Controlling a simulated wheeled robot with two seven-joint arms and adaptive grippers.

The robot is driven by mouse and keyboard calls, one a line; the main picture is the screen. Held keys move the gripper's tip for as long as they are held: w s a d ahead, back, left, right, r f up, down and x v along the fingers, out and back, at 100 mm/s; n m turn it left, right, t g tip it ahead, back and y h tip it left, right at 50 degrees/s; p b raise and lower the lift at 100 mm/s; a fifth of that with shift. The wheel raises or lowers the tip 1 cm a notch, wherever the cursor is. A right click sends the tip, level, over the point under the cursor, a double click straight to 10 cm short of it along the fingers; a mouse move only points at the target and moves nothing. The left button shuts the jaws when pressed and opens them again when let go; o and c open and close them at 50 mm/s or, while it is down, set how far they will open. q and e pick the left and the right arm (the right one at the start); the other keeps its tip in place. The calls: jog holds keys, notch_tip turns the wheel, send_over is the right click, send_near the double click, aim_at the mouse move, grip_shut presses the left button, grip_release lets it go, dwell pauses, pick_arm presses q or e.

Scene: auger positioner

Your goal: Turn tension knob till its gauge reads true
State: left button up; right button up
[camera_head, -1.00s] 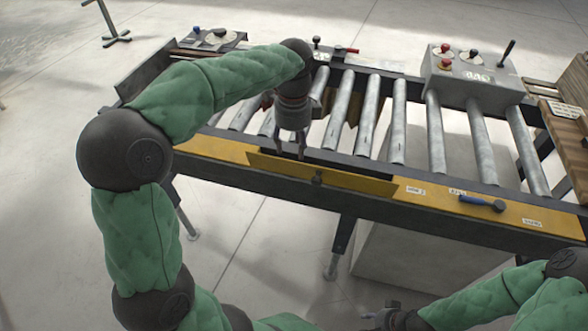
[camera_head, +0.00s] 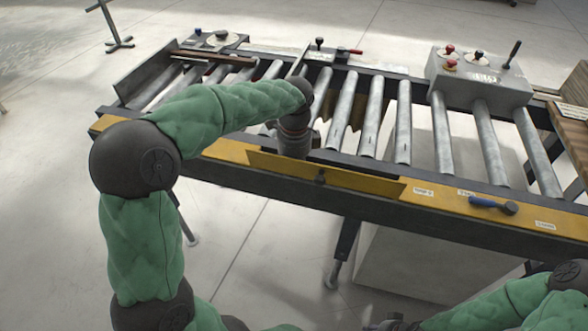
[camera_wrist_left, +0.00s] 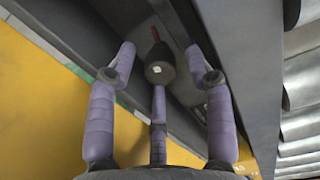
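A dark rounded knob (camera_wrist_left: 160,66) with a small white mark shows in the left wrist view, in a dark recess beside a yellow panel. A thin red strip (camera_wrist_left: 155,34) shows just beyond it. My left gripper (camera_wrist_left: 161,78) has its purple fingers spread around the knob, with visible gaps at the left and right fingertips. In the head view its wrist (camera_head: 294,138) points down behind the raised yellow plate, and the fingers are hidden. No gauge reading is legible. My right gripper (camera_head: 390,326) is barely in view at the bottom edge, its fingers unclear.
A roller conveyor (camera_head: 403,122) fills the middle. A yellow front rail (camera_head: 440,198) carries a blue-handled tool (camera_head: 493,204). A grey control box (camera_head: 478,82) with buttons and a lever stands at back right.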

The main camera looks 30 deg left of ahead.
pick_arm(q)
grip_shut()
jog(key=n+p, duration=0.2)
jog(key=p, duration=0.1)
jog(key=shift+r+n, duration=0.2)
jog(key=shift+n, duration=0.1)
jog(key=shift+f+n+p, duration=0.15)
jog(key=shift+n+p, duration=0.5)
jog(key=shift+n, duration=0.45)
jog(key=shift+o, duration=0.3)
grip_release()
jog(key=shift+f, duration=0.1)
